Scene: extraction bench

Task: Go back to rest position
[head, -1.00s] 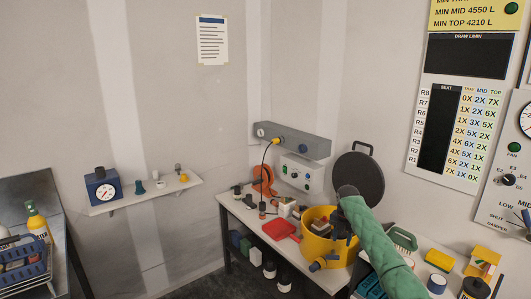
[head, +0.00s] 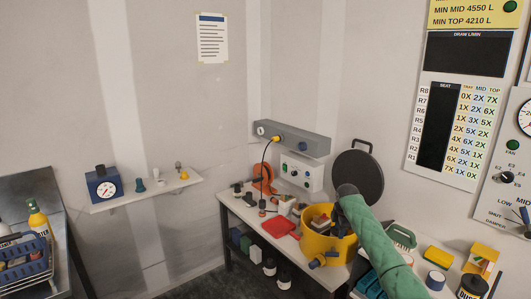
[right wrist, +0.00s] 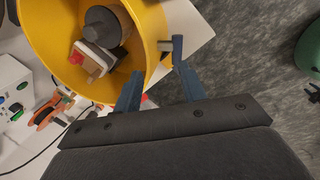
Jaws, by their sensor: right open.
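My right arm in its green sleeve comes in from the lower right of the head view. My right gripper (right wrist: 157,62) is open and empty, its two blue fingers apart at the rim of the yellow pot (right wrist: 157,18). The pot stands on the bench and also shows in the head view (head: 317,247), partly hidden behind my arm. Inside the pot lie a grey cylinder (right wrist: 106,28) and a white and brown piece (right wrist: 92,60). My left gripper is not in view.
A round dark lid (head: 358,172) stands up behind the pot. A green-handled item (head: 402,236) and a yellow block (head: 438,256) sit on the right. Open floor lies left of the bench.

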